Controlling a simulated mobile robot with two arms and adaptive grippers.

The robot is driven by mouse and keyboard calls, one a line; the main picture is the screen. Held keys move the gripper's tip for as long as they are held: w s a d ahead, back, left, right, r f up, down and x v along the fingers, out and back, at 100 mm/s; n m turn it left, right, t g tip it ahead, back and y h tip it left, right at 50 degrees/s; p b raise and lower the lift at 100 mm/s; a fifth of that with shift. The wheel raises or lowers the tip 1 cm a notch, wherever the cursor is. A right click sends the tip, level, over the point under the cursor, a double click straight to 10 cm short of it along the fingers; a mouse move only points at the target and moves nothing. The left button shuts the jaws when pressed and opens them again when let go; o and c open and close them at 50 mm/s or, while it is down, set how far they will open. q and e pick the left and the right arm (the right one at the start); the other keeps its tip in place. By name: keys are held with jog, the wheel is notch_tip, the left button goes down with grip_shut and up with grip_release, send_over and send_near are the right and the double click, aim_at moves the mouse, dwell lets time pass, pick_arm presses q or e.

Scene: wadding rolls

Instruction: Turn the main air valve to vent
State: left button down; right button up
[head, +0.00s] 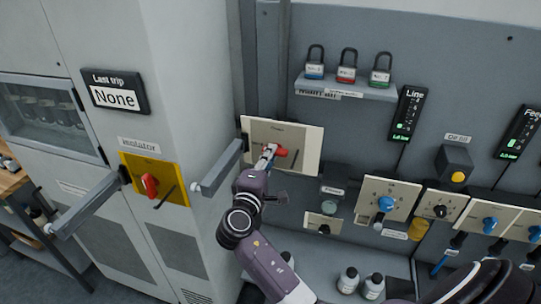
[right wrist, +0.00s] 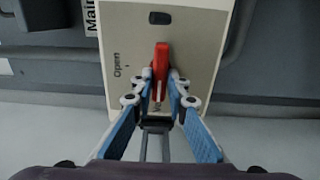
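The main air valve is a cream panel (head: 300,137) with a red handle (head: 281,152), in the middle of the head view. In the right wrist view, the red handle (right wrist: 160,62) stands out from the cream panel (right wrist: 190,30), with "Open" printed to its left and a partly hidden word below. My right gripper (head: 268,156) is at the handle. In the right wrist view, its two fingers (right wrist: 161,80) close in on both sides of the handle and appear to touch it. The fingers hide part of the handle's lower end. My left gripper is out of view.
A yellow isolator plate (head: 178,187) with a red knob is left of my right arm. Grey bar handles (head: 218,168) jut from the cabinet nearby. Padlocks (head: 346,66) stand on a shelf above. Blue-knobbed panels (head: 386,203) are to the right, bottles (head: 348,280) below.

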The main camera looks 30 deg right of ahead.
jog(key=o, duration=0.4)
jog(key=shift+c, duration=0.2)
jog(key=v, duration=1.2)
jog(key=shift+w+f, duration=0.1)
